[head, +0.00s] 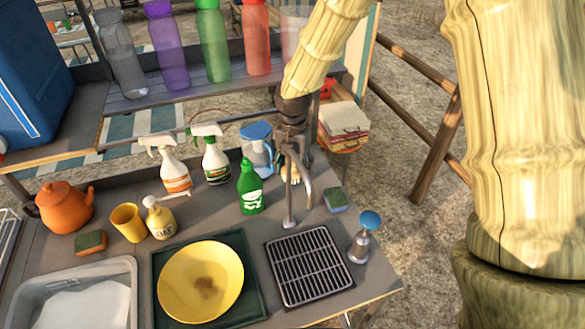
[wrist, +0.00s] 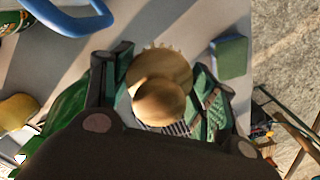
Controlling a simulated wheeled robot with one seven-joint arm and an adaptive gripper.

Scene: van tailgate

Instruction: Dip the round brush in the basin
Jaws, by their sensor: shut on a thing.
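My gripper (head: 294,185) is over the back right of the worktop in the head view. In the wrist view my gripper (wrist: 160,105) is shut on the round brush (wrist: 160,72), with a finger on each side of its knob. The brush has a tan round body with a bristly edge; in the head view it is mostly hidden by my fingers. The basin (head: 128,290) is a grey tub at the front left with white, suds-like contents. My gripper and the brush are well to the right of it and apart from it.
A yellow bowl (head: 228,270) with a brown stain sits on a dark green tray (head: 247,312), between the basin and a black rack (head: 308,265). A green bottle (head: 249,190), two spray bottles, a soap dispenser (head: 159,218) and a yellow cup (head: 127,223) stand behind.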

